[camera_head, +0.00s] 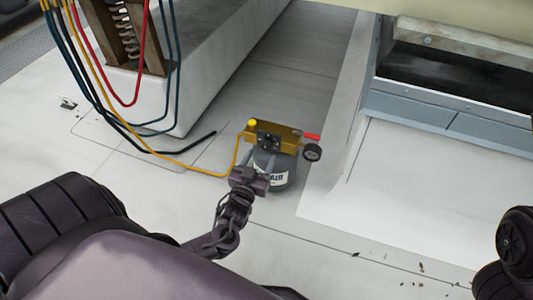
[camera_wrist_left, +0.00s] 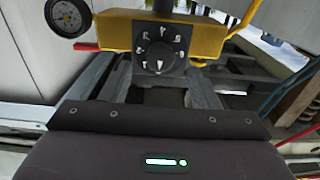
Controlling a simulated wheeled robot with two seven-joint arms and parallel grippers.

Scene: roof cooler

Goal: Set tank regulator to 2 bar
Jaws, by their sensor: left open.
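The tank (camera_head: 284,181) is a grey cylinder with a white label, standing on the pale roof. On top sits the yellow regulator (camera_head: 288,136), with a round gauge (camera_head: 312,152) at its right and a red lever (camera_head: 313,137). In the left wrist view, the regulator's black dial (camera_wrist_left: 160,48) with white numerals faces me, and the gauge (camera_wrist_left: 68,17) is at the upper left. The dial's setting is too small to read surely. My left gripper (camera_head: 245,178) is in front of the tank, just below the regulator. Its open fingers (camera_wrist_left: 160,84) show below the dial, empty.
A yellow hose (camera_head: 190,172) curves left from the regulator, towards several coloured hoses (camera_head: 105,105) at a white block (camera_head: 205,75). A metal unit (camera_head: 415,110) stands at the right.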

